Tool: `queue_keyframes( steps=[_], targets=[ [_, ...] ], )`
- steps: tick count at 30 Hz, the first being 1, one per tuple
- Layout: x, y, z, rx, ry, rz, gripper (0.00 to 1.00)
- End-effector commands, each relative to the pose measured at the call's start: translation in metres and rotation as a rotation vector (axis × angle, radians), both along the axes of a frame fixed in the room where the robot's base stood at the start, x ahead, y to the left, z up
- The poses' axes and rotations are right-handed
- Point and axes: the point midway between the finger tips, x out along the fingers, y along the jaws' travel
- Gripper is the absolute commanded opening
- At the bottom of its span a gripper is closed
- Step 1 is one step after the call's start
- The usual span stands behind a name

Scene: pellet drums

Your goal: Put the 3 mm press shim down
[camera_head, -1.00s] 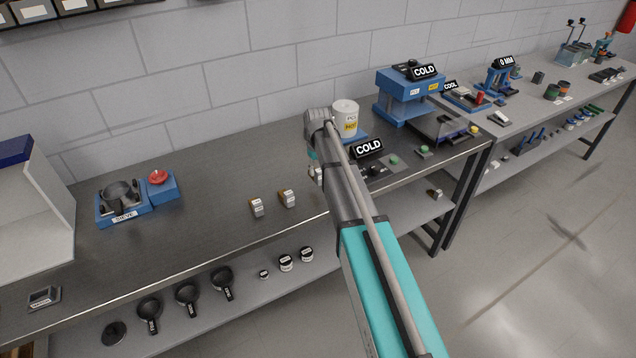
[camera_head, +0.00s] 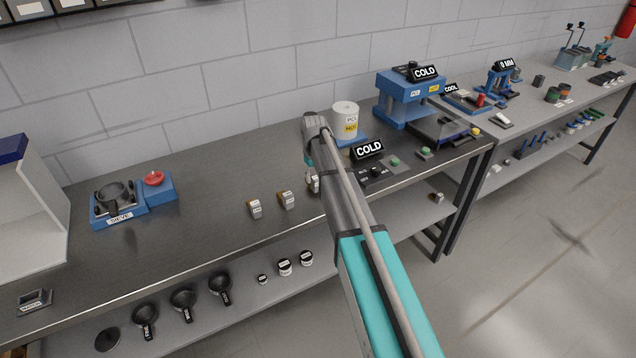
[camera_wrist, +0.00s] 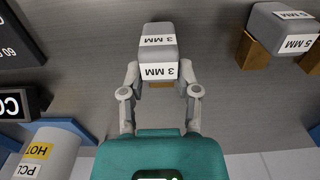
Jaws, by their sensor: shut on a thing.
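The 3 mm press shim (camera_wrist: 159,52) is a grey block with white "3 MM" labels, seen upside down in the wrist view. My gripper (camera_wrist: 160,88) is shut on it, with one finger on each side of its near end. A little brown shows beneath the shim. In the head view the shim (camera_head: 314,184) is a small pale piece at the bench's front half, mostly hidden by my arm. I cannot tell whether it touches the bench (camera_head: 190,245).
The 5 mm shim (camera_wrist: 282,30) sits on a brown base beside it. Another small block (camera_head: 255,209) stands farther left. The white PCL HOT drum (camera_head: 346,118) and a COLD sign (camera_head: 368,149) stand close by. Bare bench lies between the blocks and the sieve (camera_head: 118,205).

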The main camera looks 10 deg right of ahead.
Motion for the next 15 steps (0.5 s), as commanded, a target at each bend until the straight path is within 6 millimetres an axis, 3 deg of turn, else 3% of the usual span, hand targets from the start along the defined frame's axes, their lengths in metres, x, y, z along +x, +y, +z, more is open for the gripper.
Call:
queue_keyframes(
  steps=[4,15],
  targets=[
    [0.0,0.0,-0.0115,0.0,0.0,0.0,0.0],
    [0.0,0.0,-0.0115,0.0,0.0,0.0,0.0]
  ],
)
